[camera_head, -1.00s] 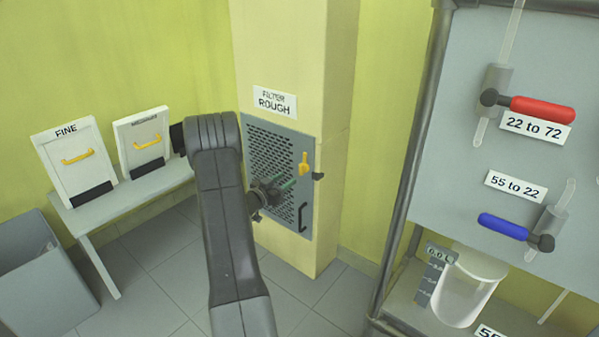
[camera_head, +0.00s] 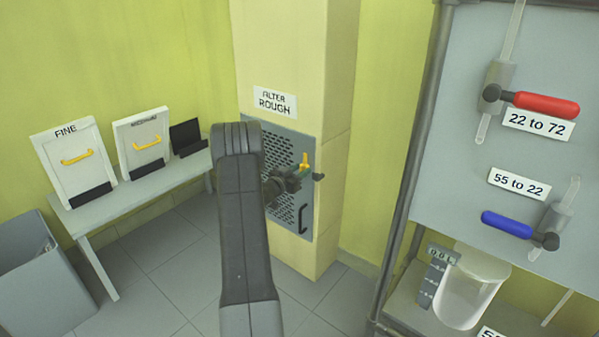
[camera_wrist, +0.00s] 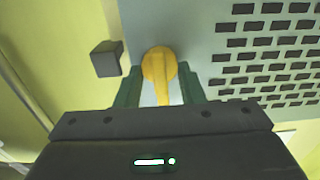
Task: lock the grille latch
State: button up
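The yellow grille latch (camera_head: 305,162) sits on the right edge of the grey perforated grille (camera_head: 262,148), on the pillar under the "ROUGH" sign. In the wrist view the latch (camera_wrist: 158,68) lies between the two green fingers of my gripper (camera_wrist: 160,92). The fingers stand apart, one on each side of the handle, with a visible gap to it. My gripper (camera_head: 300,172) is at the latch in the head view, and my arm covers part of the grille. A dark block (camera_wrist: 106,58), apart from the latch, is fixed beside the grille; it also shows in the head view (camera_head: 318,177).
A black grille handle (camera_head: 303,220) is below the latch. A bench (camera_head: 135,192) with white filter panels (camera_head: 75,160) stands left, near a grey bin (camera_head: 45,275). A rack with red (camera_head: 540,104) and blue (camera_head: 505,225) valve handles and a glass vessel (camera_head: 470,290) is right.

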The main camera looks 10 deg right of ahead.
jog(key=shift+f+m+b, duration=0.1)
jog(key=shift+m+b, duration=0.3)
jog(key=shift+c, duration=0.2)
jog(key=shift+f+m+b, duration=0.1)
jog(key=shift+m+b, duration=0.45)
jog(key=shift+m, duration=0.05)
jog(key=shift+s+d+f+m+b, duration=0.1)
jog(key=shift+m+b, duration=2.8)
jog(key=shift+m, duration=1.05)
jog(key=shift+s+d+m+b, duration=0.1)
jog(key=shift+m+b, duration=2.8)
jog(key=shift+m, duration=1.05)
jog(key=o, duration=0.7)
